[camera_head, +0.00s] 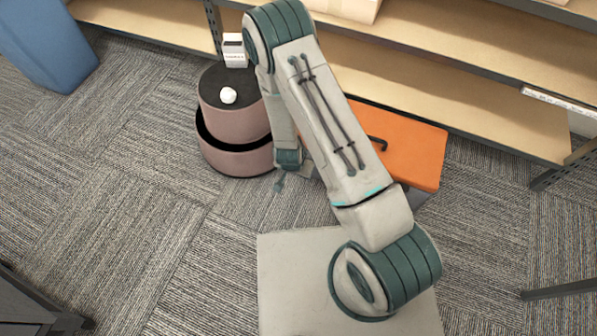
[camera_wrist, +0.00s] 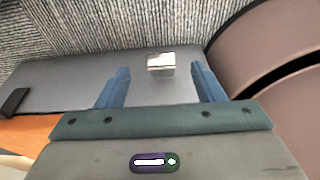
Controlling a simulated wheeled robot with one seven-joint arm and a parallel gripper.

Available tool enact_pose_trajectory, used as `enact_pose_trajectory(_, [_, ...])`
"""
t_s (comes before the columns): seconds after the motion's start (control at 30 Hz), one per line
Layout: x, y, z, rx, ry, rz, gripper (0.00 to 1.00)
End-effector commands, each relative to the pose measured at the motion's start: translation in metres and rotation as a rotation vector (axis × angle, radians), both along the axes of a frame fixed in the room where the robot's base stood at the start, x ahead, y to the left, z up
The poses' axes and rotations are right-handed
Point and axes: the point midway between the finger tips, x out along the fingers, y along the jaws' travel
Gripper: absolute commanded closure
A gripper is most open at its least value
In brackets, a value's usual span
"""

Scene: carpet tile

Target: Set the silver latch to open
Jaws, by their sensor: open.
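The silver latch (camera_wrist: 161,64) is a small shiny block on the grey side of a box (camera_wrist: 75,84) in the wrist view. My gripper (camera_wrist: 159,69) has its two blue fingers apart, one to the left and one to the right of the latch as pictured. Nothing is held, and I cannot tell whether the fingers touch the box. In the head view my gripper (camera_head: 279,185) points down at the left side of the orange-lidded box (camera_head: 418,158). My arm hides that side and the latch there. Whether the latch is set open is unclear.
A round mauve two-tier stand (camera_head: 231,159) is close to the left of my gripper, with a white ball (camera_head: 228,95) and small carton (camera_head: 234,50) on top. Wooden shelving (camera_head: 470,95) runs behind. Carpet (camera_head: 130,210) is clear at left. A black part (camera_wrist: 13,102) is near the orange lid.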

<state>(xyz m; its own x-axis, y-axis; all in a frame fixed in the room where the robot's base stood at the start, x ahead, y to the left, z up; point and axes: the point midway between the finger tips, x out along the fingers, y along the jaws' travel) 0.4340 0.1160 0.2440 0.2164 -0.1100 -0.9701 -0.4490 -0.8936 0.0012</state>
Motion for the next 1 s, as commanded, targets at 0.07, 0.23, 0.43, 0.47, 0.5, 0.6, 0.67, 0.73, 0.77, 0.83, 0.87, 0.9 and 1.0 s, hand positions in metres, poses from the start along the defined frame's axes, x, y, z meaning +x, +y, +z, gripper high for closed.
enact_pose_trajectory(0.07, [-0.004, 0.003, 0.024, 0.000, 0.000, 0.002, 0.38])
enact_pose_trajectory(0.23, [-0.011, 0.006, 0.053, 0.000, 0.001, 0.001, 0.38])
enact_pose_trajectory(0.43, [-0.016, 0.008, 0.069, 0.000, 0.002, 0.001, 0.38])
enact_pose_trajectory(0.47, [-0.017, 0.008, 0.070, 0.000, 0.003, 0.001, 0.38])
enact_pose_trajectory(0.5, [-0.017, 0.008, 0.070, 0.000, 0.003, 0.001, 0.38])
enact_pose_trajectory(0.6, [-0.017, 0.008, 0.070, 0.000, 0.003, 0.000, 0.38])
enact_pose_trajectory(0.67, [-0.017, 0.008, 0.070, 0.000, 0.003, 0.000, 0.38])
enact_pose_trajectory(0.73, [-0.017, 0.008, 0.070, 0.000, 0.003, 0.000, 0.38])
enact_pose_trajectory(0.77, [-0.017, 0.008, 0.070, 0.000, 0.003, 0.000, 0.44])
enact_pose_trajectory(0.83, [-0.016, 0.009, 0.072, 0.002, 0.003, 0.001, 0.63])
enact_pose_trajectory(0.87, [-0.016, 0.009, 0.074, 0.006, 0.004, 0.002, 0.72])
enact_pose_trajectory(0.9, [-0.014, 0.010, 0.078, 0.013, 0.005, 0.004, 0.83])
enact_pose_trajectory(1.0, [-0.009, 0.012, 0.097, 0.041, 0.012, 0.019, 1.00])
